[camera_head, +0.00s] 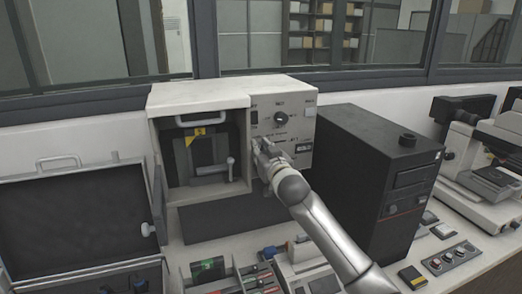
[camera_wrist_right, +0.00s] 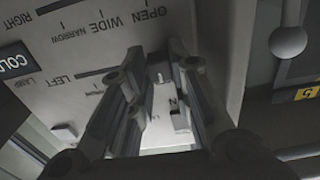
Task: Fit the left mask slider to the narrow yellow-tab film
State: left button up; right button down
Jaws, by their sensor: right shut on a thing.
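The mounting press (camera_head: 205,95) stands against the wall with its front door open. Inside, a dark film piece with a yellow tab (camera_head: 199,131) shows at the top of the window. The yellow tab also shows at the right edge of the wrist view (camera_wrist_right: 308,93). My right gripper (camera_head: 262,150) is at the control panel, right of the opening. The fingers hide much of this left mask slider. My left gripper is out of view.
The panel (camera_head: 283,110) has a round dial and printed OPEN, WIDE and NARROW marks. A black computer case (camera_head: 350,160) stands close right of my arm. An open case (camera_head: 75,215) lies left, and a tray of tools (camera_head: 235,280) in front.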

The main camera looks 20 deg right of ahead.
aim_at(281, 141)
jog(key=d+p, duration=0.2)
jog(key=d, duration=0.5)
jog(key=shift+w+d, duration=0.15)
jog(key=shift+d, duration=0.45)
jog(key=shift+a, duration=0.1)
jog(key=c, duration=1.6)
grip_release()
jog(key=s, duration=1.2)
jog(key=shift+d, duration=0.25)
jog(key=shift+f, duration=0.1)
